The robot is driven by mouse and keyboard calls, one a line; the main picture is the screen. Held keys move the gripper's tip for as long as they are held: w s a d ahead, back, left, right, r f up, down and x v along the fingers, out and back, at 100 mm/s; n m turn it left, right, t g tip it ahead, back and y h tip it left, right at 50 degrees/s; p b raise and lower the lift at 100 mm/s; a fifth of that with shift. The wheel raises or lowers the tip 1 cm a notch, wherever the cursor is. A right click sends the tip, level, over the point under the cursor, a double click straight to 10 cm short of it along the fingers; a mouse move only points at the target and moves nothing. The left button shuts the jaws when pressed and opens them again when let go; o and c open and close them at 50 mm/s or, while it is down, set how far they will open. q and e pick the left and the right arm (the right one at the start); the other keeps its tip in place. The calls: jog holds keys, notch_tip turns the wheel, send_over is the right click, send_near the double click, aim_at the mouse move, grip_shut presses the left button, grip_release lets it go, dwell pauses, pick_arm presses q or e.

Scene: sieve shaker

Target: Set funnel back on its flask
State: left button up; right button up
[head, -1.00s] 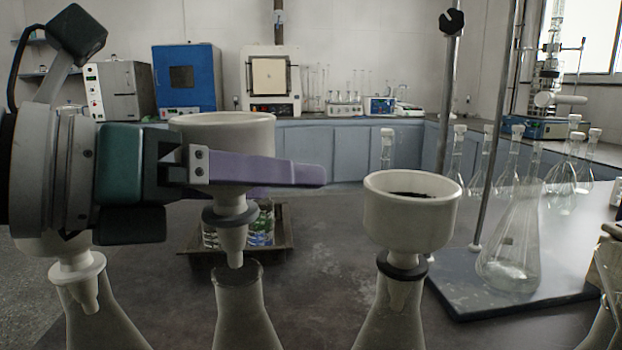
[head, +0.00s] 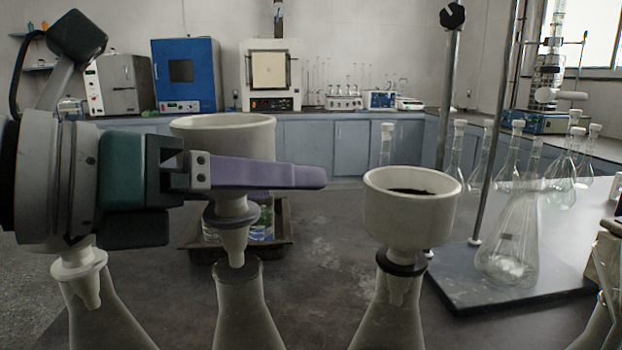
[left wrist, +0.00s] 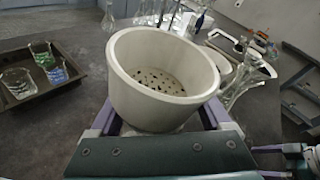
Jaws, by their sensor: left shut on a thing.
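A second funnel (head: 412,217), holding dark material, sits on the right flask (head: 392,318). A third funnel, partly hidden by my arm, sits on the left flask (head: 103,318).
A dark tray (head: 283,252) with small beakers stands behind the middle flask. A stand with a dark base (head: 470,290) and upright rods is at the right, with a large conical flask (head: 510,250) there. Several stoppered flasks stand behind it. Bare bench lies between tray and stand.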

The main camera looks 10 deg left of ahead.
aim_at(246, 238)
pick_arm(q)
jog(key=shift+f, duration=0.1)
pick_arm(e)
jog(key=shift+f, duration=0.1)
pick_arm(q)
jog(key=shift+f+b, duration=1.1)
jog(key=shift+f, duration=0.25)
pick_arm(e)
jog(key=shift+f, duration=1)
pick_arm(q)
jog(key=shift+f, duration=0.15)
jog(key=shift+s+d+f+b, duration=0.1)
jog(key=shift+f+b, duration=0.3)
jog(key=shift+f, duration=0.2)
pick_arm(e)
jog(key=shift+f, duration=0.1)
pick_arm(q)
jog(key=shift+f, duration=0.2)
jog(key=o, duration=1.3)
